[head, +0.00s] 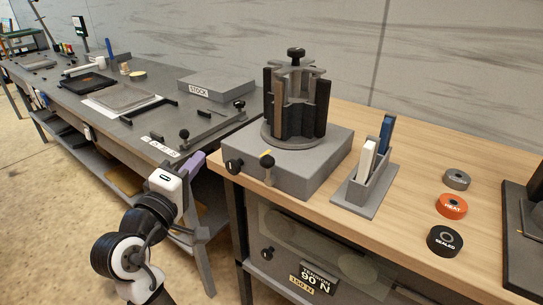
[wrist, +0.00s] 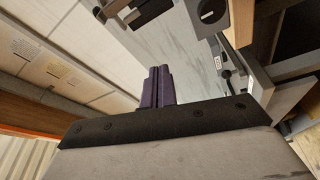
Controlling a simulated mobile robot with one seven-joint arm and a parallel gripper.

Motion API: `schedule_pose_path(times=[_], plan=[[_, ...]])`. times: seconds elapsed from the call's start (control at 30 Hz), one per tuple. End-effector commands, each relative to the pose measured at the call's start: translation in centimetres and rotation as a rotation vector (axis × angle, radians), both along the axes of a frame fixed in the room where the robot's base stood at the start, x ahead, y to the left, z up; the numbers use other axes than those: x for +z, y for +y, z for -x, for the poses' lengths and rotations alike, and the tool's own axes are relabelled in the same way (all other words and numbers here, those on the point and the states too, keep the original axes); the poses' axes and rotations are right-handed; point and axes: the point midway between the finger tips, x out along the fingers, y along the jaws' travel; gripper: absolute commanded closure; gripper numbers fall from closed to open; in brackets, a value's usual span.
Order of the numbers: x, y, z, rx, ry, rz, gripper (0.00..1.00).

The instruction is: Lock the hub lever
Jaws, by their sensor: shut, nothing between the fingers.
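The hub is a dark cylindrical rack (head: 296,105) with a black top knob, on a square grey base (head: 290,165). A short lever with a black ball end (head: 268,164) stands at the base's front, beside a small yellow mark. I cannot tell the lever's lock state. My gripper (head: 194,160) has purple fingers and is left of the base, apart from it, over the gap between the benches. In the wrist view its fingers (wrist: 157,86) are together and empty.
A grey holder (head: 366,190) with a white and a blue piece stands right of the hub. Several round pucks, including an orange one (head: 451,206), lie further right. The left bench holds a grey STOCK block (head: 215,88) and a plate with black knobs.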

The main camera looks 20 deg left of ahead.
Motion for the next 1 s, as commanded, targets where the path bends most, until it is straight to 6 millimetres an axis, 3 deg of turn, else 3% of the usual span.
schedule_pose_path(times=[0.2, 0.63, 0.77, 1.0], plan=[[-1.8, -2.1, 0.0, -0.130, 0.094, 0.073, 1.00], [-1.9, -2.4, -0.4, -0.140, 0.101, 0.077, 1.00], [-1.8, -2.7, -1.8, -0.143, 0.101, 0.078, 1.00], [-1.5, -3.8, -6.6, -0.144, 0.102, 0.077, 1.00]])
